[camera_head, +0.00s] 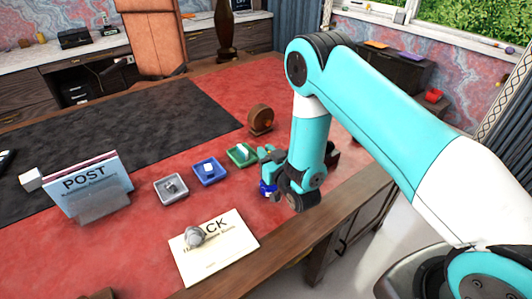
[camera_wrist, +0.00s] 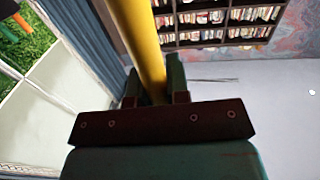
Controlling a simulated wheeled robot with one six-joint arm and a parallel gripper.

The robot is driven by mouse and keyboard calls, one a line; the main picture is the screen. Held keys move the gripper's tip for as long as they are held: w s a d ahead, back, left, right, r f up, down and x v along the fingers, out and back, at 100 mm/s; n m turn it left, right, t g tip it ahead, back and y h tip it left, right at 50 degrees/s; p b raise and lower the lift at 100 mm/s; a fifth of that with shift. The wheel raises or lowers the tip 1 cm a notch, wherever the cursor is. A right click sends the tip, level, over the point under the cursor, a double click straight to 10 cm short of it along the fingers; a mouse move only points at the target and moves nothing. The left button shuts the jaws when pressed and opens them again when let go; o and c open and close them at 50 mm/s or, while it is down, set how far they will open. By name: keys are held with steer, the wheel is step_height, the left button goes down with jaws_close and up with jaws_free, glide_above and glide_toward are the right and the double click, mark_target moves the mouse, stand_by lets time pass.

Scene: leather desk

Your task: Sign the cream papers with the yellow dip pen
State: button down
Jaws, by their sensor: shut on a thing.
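The cream papers (camera_head: 228,261) lie flat near the front edge of the red desk top, with dark printed letters ending in "CK". A grey rounded weight (camera_head: 194,237) sits on their upper left part and covers some print. In the wrist view my gripper (camera_wrist: 152,88) is shut on a yellow shaft, the dip pen (camera_wrist: 140,38), which runs out of the top of the picture; its tip is out of view. In the head view my gripper (camera_head: 268,170) is right of and beyond the papers, partly hidden by my wrist. I cannot make out the pen there.
Grey (camera_head: 182,197), blue (camera_head: 220,178) and green (camera_head: 249,160) trays with small things stand left of my gripper. A holder (camera_head: 104,207) with "POST" papers stands at left. A brown round-topped object (camera_head: 261,119) stands behind. Red desk surface is clear between trays and papers.

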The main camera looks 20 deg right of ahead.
steer(key=shift+f+b, duration=0.6)
stand_by(1.6)
steer(key=shift+r, duration=0.1)
step_height(320, 180, up, 7)
steer(key=p, duration=0.4)
stand_by(0.3)
stand_by(0.3)
